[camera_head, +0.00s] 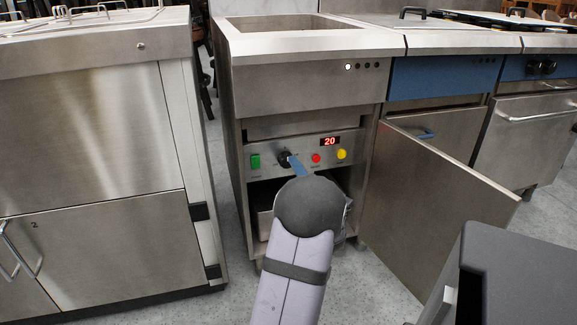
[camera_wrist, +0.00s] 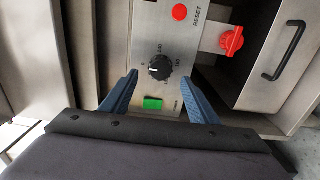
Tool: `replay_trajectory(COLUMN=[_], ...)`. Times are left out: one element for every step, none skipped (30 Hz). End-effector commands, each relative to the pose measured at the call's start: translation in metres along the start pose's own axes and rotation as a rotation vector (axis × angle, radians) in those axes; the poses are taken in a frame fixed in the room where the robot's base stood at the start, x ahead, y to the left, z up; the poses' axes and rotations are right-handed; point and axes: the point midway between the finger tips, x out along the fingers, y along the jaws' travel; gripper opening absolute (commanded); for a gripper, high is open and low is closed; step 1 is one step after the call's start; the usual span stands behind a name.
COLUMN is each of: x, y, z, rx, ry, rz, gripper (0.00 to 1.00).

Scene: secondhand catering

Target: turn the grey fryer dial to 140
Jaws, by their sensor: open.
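The fryer dial (camera_wrist: 157,68) is a dark, ridged round knob on a steel control panel (camera_wrist: 140,22). In the head view the dial (camera_head: 284,158) sits between a green switch and a red button. My gripper (camera_wrist: 160,79) is open, with its blue fingers pointing at the panel, one on each side of the dial's near edge. They appear apart from it. In the head view one blue fingertip (camera_head: 296,165) shows beside the dial. A red display (camera_head: 329,141) reads 20.
A green switch (camera_wrist: 153,104), a red reset button (camera_wrist: 180,11) and a yellow button (camera_head: 341,154) share the panel. A red valve handle (camera_wrist: 231,41) juts out close by. The fryer's cabinet door (camera_head: 440,200) stands open at right. A steel cabinet (camera_head: 90,130) stands at left.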

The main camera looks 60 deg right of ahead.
Motion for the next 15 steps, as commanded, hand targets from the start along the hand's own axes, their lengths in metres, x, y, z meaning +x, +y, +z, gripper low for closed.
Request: replay_trajectory(x=[0.006, 0.01, 0.015, 0.019, 0.022, 0.028, 0.032, 0.035, 0.04, 0.043, 0.046, 0.05, 0.052, 0.054, 0.057], y=[-0.002, -0.002, -0.003, -0.003, -0.003, -0.003, -0.003, -0.002, -0.003, -0.003, -0.003, -0.003, -0.003, -0.002, -0.002], z=[-0.001, -0.001, -0.001, -0.001, -0.001, -0.001, -0.001, -0.001, -0.001, -0.001, -0.001, -0.001, -0.001, 0.0, 0.0], rx=[-0.001, -0.001, -0.001, -0.001, 0.0, 0.0, 0.001, 0.0, 0.001, 0.001, 0.001, 0.001, 0.002, 0.002, 0.002], ry=[0.002, 0.002, 0.002, 0.002, 0.002, 0.002, 0.001, 0.001, 0.0, 0.0, 0.0, 0.0, 0.0, 0.0, -0.001], rz=[0.001, 0.001, 0.001, 0.0, 0.0, 0.0, 0.0, 0.001, 0.001, 0.0, 0.0, 0.0, -0.001, -0.001, 0.0], gripper=[0.55, 0.55, 0.55, 0.55, 0.55, 0.55, 0.55, 0.55, 0.55, 0.55, 0.55, 0.55, 0.55, 0.55, 0.55])
